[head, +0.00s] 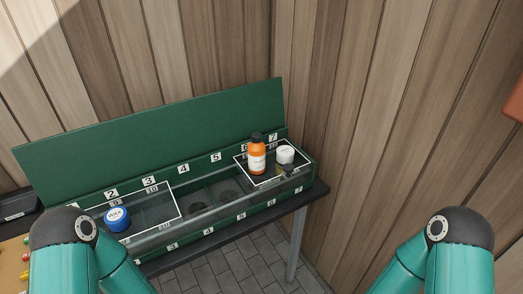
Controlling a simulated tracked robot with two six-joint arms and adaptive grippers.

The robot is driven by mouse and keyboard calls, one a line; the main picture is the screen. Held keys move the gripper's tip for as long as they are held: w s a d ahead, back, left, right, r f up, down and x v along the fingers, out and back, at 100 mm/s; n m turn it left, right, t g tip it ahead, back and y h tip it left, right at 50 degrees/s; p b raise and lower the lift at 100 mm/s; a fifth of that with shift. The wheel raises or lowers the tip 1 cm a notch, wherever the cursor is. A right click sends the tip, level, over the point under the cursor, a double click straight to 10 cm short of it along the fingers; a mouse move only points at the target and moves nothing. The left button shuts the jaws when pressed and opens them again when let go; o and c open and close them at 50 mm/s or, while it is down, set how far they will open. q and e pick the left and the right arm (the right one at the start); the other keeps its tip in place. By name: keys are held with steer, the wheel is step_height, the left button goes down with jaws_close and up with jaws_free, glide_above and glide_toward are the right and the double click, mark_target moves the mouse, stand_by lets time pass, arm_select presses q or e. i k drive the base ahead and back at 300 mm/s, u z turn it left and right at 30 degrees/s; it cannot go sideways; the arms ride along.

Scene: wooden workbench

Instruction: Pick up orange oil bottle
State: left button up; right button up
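The orange oil bottle (257,157) has a black cap and a white label. It stands upright at the right end of the green bench rack, inside a white-outlined area near the number 6. My left and right arms show only as teal links with dark joints at the lower left and lower right. Both grippers are out of view, so nothing shows whether they are open or shut.
A white-lidded jar (285,155) stands close to the right of the bottle, with a small dark item (288,171) in front. A blue-lidded container (117,219) sits at the left. The green back panel (160,139) rises behind, and wooden walls close off the right.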

mark_target(256, 149)
steer(key=z, duration=1.7)
steer(key=i, duration=0.1)
steer(key=u, duration=2.85)
steer(key=k, duration=1.1)
steer(key=z, duration=0.75)
steer(key=i, duration=1)
